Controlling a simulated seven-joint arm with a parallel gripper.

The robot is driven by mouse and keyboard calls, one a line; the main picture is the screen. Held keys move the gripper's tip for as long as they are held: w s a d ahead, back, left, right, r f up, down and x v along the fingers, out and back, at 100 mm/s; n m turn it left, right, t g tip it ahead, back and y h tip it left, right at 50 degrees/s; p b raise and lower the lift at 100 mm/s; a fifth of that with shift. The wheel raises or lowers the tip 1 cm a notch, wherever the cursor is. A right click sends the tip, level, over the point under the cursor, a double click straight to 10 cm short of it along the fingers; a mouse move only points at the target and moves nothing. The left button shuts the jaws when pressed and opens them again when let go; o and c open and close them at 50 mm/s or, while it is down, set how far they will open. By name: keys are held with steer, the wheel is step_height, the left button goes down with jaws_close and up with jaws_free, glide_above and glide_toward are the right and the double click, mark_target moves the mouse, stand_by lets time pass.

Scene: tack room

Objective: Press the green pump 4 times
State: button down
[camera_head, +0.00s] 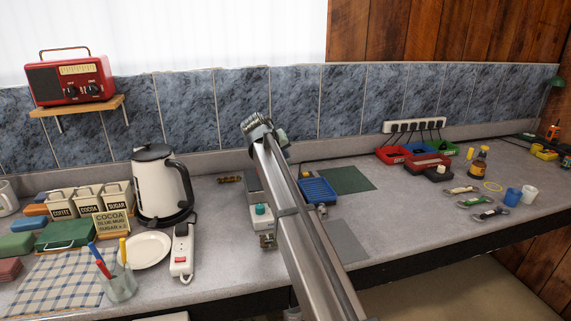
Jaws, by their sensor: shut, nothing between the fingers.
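A small white block with a round green-teal top (261,210) stands on the grey counter near the middle, just left of my arm. It is the only thing by my arm that looks like the green pump. My arm rises from the bottom edge across the middle, and its far end bends over above the counter, against the tiled wall. I cannot make out my gripper's fingers; they seem hidden behind the arm. Whether anything touches the green top cannot be told.
A blue tray (318,191), a green mat (346,179) and a grey mat (345,240) lie right of my arm. Coloured bins (391,155), cups and bottles stand farther right.

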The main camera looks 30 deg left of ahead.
steer(key=shift+f, duration=0.15)
steer(key=shift+f, duration=0.25)
steer(key=shift+f, duration=0.55)
stand_by(0.8)
steer(key=shift+r, duration=1)
steer(key=shift+r, duration=0.15)
steer(key=shift+r, duration=2.85)
stand_by(0.3)
